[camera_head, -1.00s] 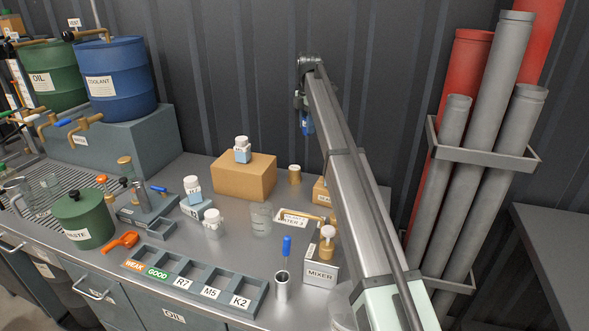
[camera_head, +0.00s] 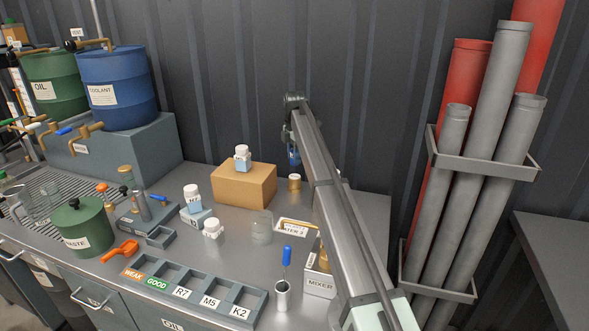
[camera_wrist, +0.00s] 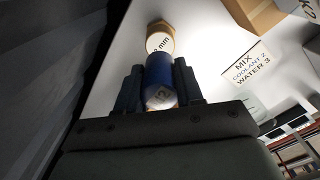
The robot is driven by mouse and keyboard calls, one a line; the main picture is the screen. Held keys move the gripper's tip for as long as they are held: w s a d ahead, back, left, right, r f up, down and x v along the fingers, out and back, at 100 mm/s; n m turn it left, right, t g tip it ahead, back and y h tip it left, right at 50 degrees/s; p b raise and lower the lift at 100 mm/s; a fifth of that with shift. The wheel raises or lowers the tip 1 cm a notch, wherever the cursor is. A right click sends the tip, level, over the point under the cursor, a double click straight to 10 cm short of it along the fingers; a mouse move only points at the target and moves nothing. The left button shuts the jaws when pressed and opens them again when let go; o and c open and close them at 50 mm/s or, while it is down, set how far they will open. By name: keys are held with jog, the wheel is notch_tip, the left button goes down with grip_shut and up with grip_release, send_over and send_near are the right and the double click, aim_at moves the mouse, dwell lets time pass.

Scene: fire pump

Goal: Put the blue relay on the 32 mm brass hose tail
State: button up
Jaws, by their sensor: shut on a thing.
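My gripper (camera_wrist: 158,84) is shut on the blue relay (camera_wrist: 160,72), a small blue cylinder with a pale marked end, held between the two dark fingers. In the head view the relay (camera_head: 294,156) hangs below my wrist, just above the brass hose tail (camera_head: 294,184) in the picture. The hose tail stands on the bench behind the glass beaker. In the wrist view the hose tail (camera_wrist: 160,40) shows just beyond the relay, with a white label ending in "mm"; its first figures are partly hidden. I see no clear contact between them.
A cardboard box (camera_head: 245,187) with a white bottle on top stands left of the hose tail. A glass beaker (camera_head: 262,226) and the mix card (camera_head: 296,227) are in front. The mixer (camera_head: 319,283) stands nearer, partly behind my arm. The corrugated wall is behind.

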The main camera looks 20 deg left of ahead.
jog(key=shift+f, duration=2.55)
jog(key=shift+f, duration=0.2)
jog(key=o, duration=1.1)
jog(key=shift+c, duration=0.2)
notch_tip(320, 180, up, 12)
jog(key=shift+r, duration=0.2)
jog(key=shift+d, duration=0.1)
